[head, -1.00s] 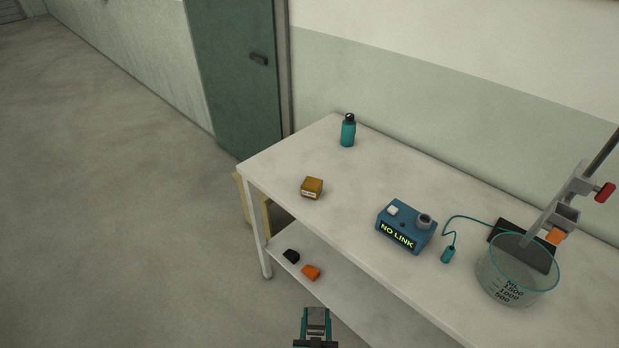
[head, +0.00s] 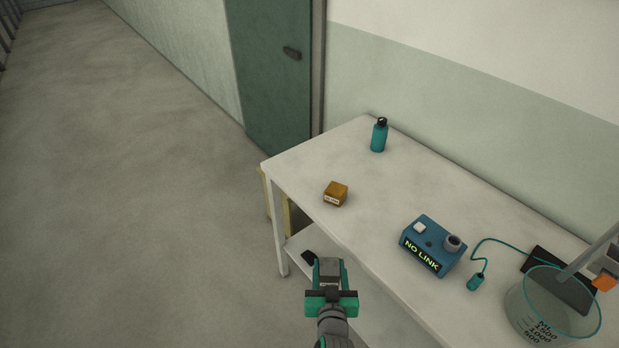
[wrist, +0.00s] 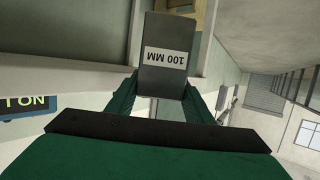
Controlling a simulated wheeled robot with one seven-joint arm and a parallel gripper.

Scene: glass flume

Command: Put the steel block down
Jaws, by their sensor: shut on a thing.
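The steel block (head: 329,268) is grey and sits between the fingers of my gripper (head: 330,283), which is shut on it. In the wrist view the block (wrist: 165,80) carries a white label reading "100 MM", upside down in the picture. In the head view my gripper and the block appear in front of the near long edge of the white table (head: 300,172), over its lower shelf. I cannot tell the block's exact height against the tabletop. No contact between the block and the table shows.
On the tabletop are a brass-coloured block (head: 335,194), a teal bottle (head: 378,136), a blue box reading "NO LINK" (head: 432,246) with a cabled teal piece (head: 475,282), and a glass beaker (head: 553,312). A dark piece (head: 309,258) lies on the lower shelf. The tabletop's left part has free room.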

